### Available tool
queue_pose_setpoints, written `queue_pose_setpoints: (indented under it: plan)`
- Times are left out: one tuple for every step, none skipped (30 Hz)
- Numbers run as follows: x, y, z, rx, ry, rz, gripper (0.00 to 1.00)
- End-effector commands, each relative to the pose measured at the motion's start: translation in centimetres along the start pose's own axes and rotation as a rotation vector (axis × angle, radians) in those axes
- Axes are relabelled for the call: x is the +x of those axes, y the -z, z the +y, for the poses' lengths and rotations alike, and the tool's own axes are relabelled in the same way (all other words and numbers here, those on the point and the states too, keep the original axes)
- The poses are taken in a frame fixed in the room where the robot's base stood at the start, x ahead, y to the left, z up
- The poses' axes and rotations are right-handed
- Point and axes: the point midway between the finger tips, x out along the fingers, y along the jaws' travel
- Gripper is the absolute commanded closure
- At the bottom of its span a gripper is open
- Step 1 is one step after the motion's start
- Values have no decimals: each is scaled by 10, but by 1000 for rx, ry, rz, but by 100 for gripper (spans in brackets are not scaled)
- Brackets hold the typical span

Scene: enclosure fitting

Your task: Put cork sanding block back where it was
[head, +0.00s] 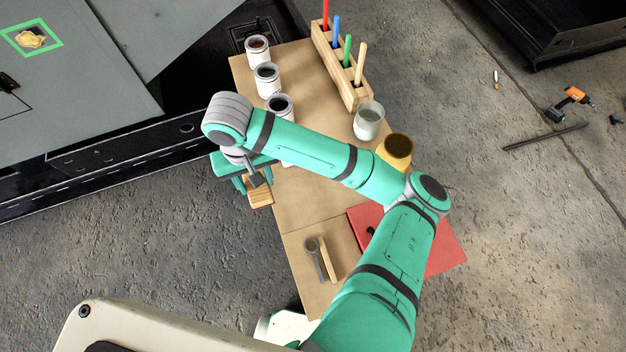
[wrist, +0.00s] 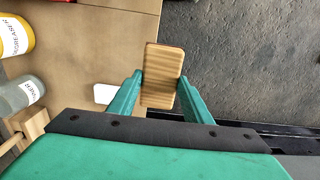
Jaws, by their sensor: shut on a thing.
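The cork sanding block (head: 259,195) is a small striped tan block. My gripper (head: 254,180) is shut on it, beside the left edge of the brown worktable (head: 310,215) in the head view. In the wrist view the block (wrist: 162,72) sits between the two green fingers of my gripper (wrist: 161,85) and overlaps the edge between tabletop and floor. The height of the block above the table cannot be told. My arm covers part of the tabletop in the head view.
Several white-labelled cans (head: 267,78) stand along the table's far left. A wooden rack (head: 335,65) holds coloured sticks. A glass jar (head: 368,122) and a yellow can (head: 396,150) stand at the right. A red panel (head: 445,250) and a scraper-like tool (head: 314,255) lie nearer.

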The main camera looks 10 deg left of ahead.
Motion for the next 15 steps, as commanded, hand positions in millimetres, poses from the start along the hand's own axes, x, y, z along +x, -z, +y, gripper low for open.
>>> queue_pose_setpoints:
  plan:
    - [1,-2,5,1,-2,0,76]
    - [2,-2,8,1,-2,0,76]
    - [4,-2,13,2,-2,0,76]
    - [6,-3,18,3,-2,0,76]
    - [9,-3,23,4,-3,0,76]
    - [12,-3,30,5,-3,0,76]
    - [14,-3,37,6,-5,0,76]
    - [17,-3,42,6,-4,0,76]
    - [20,-4,50,6,-4,-1,76]
    - [23,-4,57,7,-4,-1,76]
    - [26,-4,63,6,-4,0,76]
    - [30,-4,72,7,-5,-1,76]
    - [32,-4,78,6,-4,0,76]
    - [35,-4,84,7,-5,-1,76]
    - [39,-5,92,6,-4,-1,76]
